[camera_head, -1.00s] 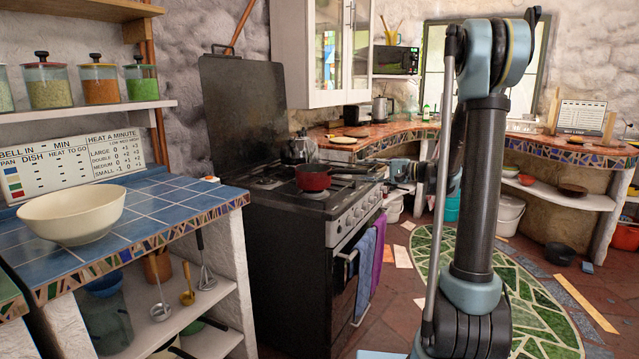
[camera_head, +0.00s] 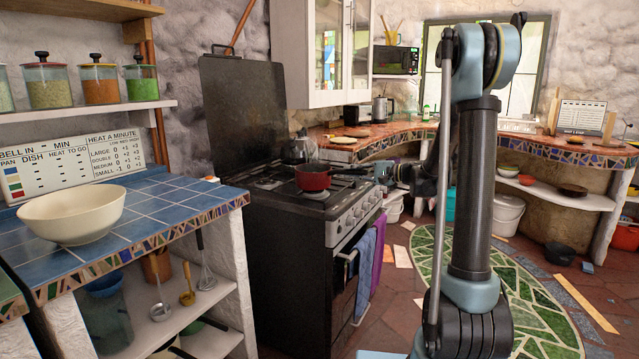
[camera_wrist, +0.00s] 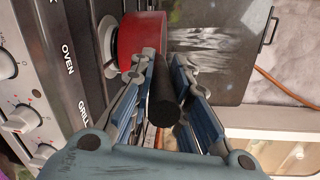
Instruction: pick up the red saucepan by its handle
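The red saucepan (camera_head: 314,180) stands on the stove top (camera_head: 265,186), its dark handle pointing right toward my gripper (camera_head: 382,173). In the wrist view the red side of the saucepan (camera_wrist: 140,38) is beyond the fingertips, and the black handle (camera_wrist: 164,104) lies between the two blue-padded fingers. My gripper (camera_wrist: 165,62) is open around the handle. The left finger is very close to the handle; a gap shows on the right. Whether either finger touches it, I cannot tell.
A kettle (camera_head: 299,148) stands behind the saucepan on the stove. The stove's raised dark lid (camera_head: 243,115) is at the back, and knobs (camera_wrist: 22,118) line its front. A blue-tiled counter with a cream bowl (camera_head: 72,215) is at the left.

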